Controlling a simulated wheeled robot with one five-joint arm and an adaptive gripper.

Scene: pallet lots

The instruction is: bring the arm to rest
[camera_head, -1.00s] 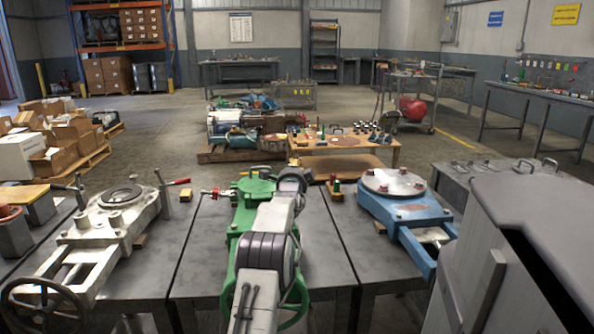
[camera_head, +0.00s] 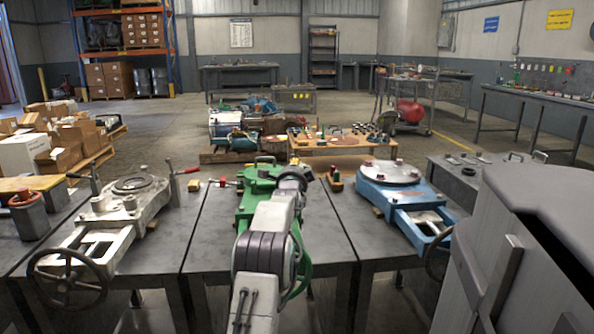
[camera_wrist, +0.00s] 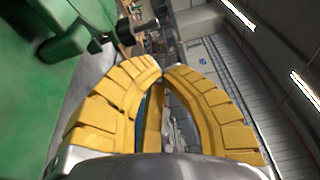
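My arm (camera_head: 263,240) reaches forward over the middle table in the head view, in front of a green valve (camera_head: 259,187). The arm hides part of the valve, and my gripper cannot be made out there. In the wrist view my gripper (camera_wrist: 162,70) shows two curved yellow fingers with tips together and nothing seen held between them. A green surface (camera_wrist: 35,100) fills the left of that view, with a dark-tipped rod (camera_wrist: 135,30) beyond the fingertips. The gripper appears beside the green surface; whether it touches cannot be told.
A pale valve (camera_head: 125,205) with a handwheel (camera_head: 70,280) lies on the left table. A blue valve (camera_head: 400,190) lies on the right table. A grey cabinet (camera_head: 510,260) stands close at right. Boxes on a pallet (camera_head: 100,155) are at left.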

